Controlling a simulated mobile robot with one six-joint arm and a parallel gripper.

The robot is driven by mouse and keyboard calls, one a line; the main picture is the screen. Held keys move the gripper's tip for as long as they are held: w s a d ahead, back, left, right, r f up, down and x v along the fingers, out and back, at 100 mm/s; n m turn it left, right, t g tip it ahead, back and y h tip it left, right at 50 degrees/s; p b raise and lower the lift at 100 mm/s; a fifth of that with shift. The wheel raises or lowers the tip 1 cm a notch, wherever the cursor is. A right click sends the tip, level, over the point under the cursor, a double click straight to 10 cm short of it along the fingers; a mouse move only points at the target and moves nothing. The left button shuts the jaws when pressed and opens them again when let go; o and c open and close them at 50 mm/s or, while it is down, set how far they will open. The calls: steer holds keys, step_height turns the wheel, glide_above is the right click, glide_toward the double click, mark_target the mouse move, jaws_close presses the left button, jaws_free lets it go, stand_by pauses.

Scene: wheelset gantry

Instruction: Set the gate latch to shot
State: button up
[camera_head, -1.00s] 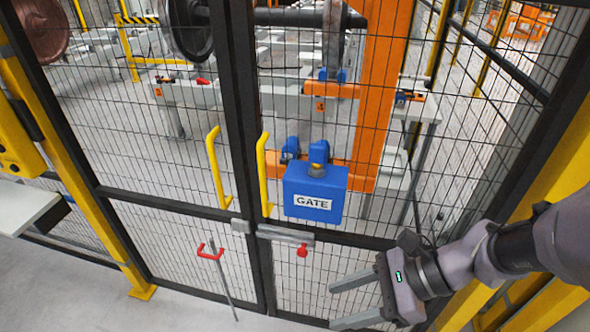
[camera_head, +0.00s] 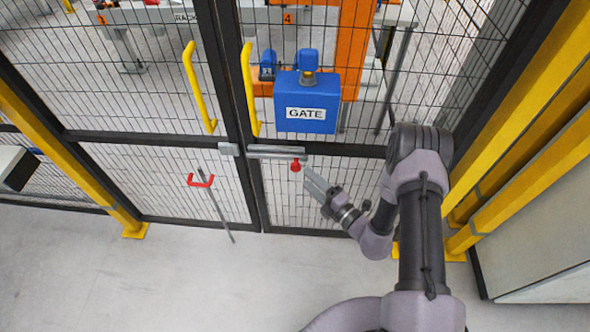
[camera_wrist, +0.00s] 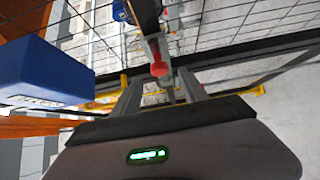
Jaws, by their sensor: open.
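The gate latch is a grey sliding bar (camera_head: 272,152) on the right gate leaf, with a red knob (camera_head: 295,165) hanging under its right part. A small grey keeper (camera_head: 229,149) sits on the left leaf, with a narrow gap between it and the bar's left end. My gripper (camera_head: 309,178) is open, just right of and below the knob. In the wrist view the red knob (camera_wrist: 159,69) shows ahead, between the lines of my two fingers (camera_wrist: 160,92). I cannot tell whether the fingertips touch it.
A blue GATE box (camera_head: 307,100) is mounted above the latch. Yellow handles (camera_head: 250,88) flank the gate's seam. A red-handled drop rod (camera_head: 201,181) hangs on the left leaf. Yellow posts (camera_head: 520,110) stand at the right. The floor before the gate is clear.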

mark_target(298, 170)
steer(key=b+x, duration=0.1)
steer(key=x, duration=0.6)
jaws_close()
stand_by(1.2)
